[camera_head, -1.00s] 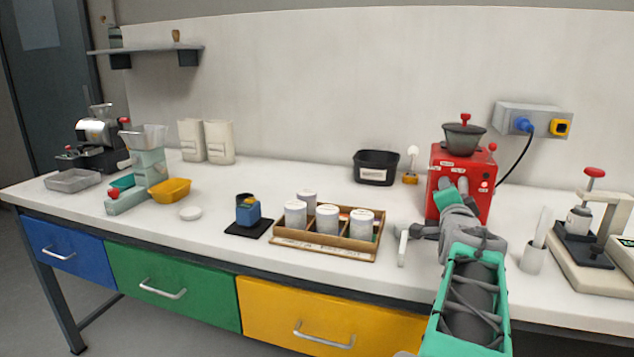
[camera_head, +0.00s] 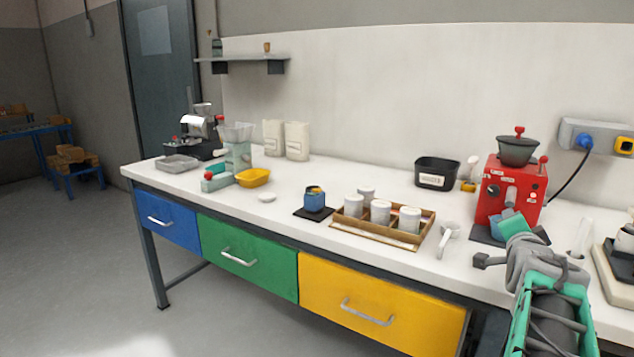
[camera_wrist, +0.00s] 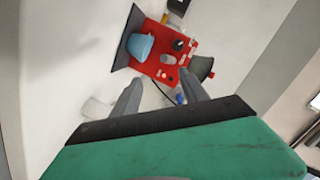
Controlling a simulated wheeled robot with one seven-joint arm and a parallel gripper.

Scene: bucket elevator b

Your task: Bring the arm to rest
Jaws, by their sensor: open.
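My gripper (camera_wrist: 160,84) shows in the wrist view with its two grey fingers apart and nothing between them. In the head view my arm comes up at the lower right, over the bench's front edge, and my wrist partly covers the area in front of the red machine (camera_head: 512,190). The fingertips are not clear there. In the wrist view the red machine (camera_wrist: 172,58) lies beyond the fingers, with a blue cup (camera_wrist: 140,46) at its front. The fingers appear apart from both.
A white scoop-like piece (camera_head: 447,238) lies left of my wrist. A wooden tray (camera_head: 345,225) of white canisters, a black bin (camera_head: 436,172) and a wall socket box (camera_head: 590,135) are nearby. A pale holder stands right of my wrist. Open floor (camera_head: 80,260) lies to the left.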

